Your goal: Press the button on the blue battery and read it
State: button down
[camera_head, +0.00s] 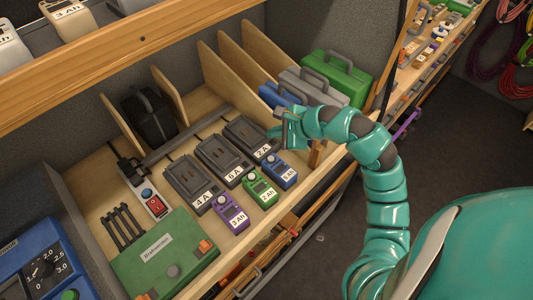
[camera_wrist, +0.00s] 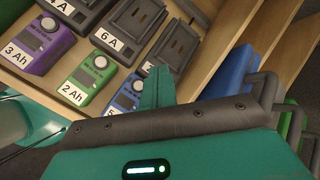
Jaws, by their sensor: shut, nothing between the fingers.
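The blue battery (camera_head: 279,170) stands on the shelf at the right end of a row of three, with a white label on its front and a round grey button on top. It also shows in the wrist view (camera_wrist: 124,104), its right side partly hidden by my gripper. My gripper (camera_head: 277,131) is shut and empty, above and behind the blue battery in the head view. In the wrist view its teal fingers (camera_wrist: 160,86) reach up just right of the battery's button. A gap shows between them in the head view. No reading is legible on the battery.
A green battery (camera_head: 260,191) and a purple battery (camera_head: 231,213) stand left of the blue one. Dark chargers (camera_head: 220,158) lie behind them. Blue, grey and green cases (camera_head: 335,77) stand to the right. A power strip (camera_head: 147,195) and green box (camera_head: 165,255) lie left.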

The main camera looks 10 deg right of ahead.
jog(key=shift+s+n, duration=0.1)
jog(key=shift+n, duration=0.2)
jog(key=b, duration=0.3)
send_over(271, 159)
jog(key=d, duration=0.1)
jog(key=f, duration=0.7)
jog(key=shift+s+f, duration=0.25)
jog(key=shift+f+b, duration=0.65)
jog(key=shift+b, duration=0.1)
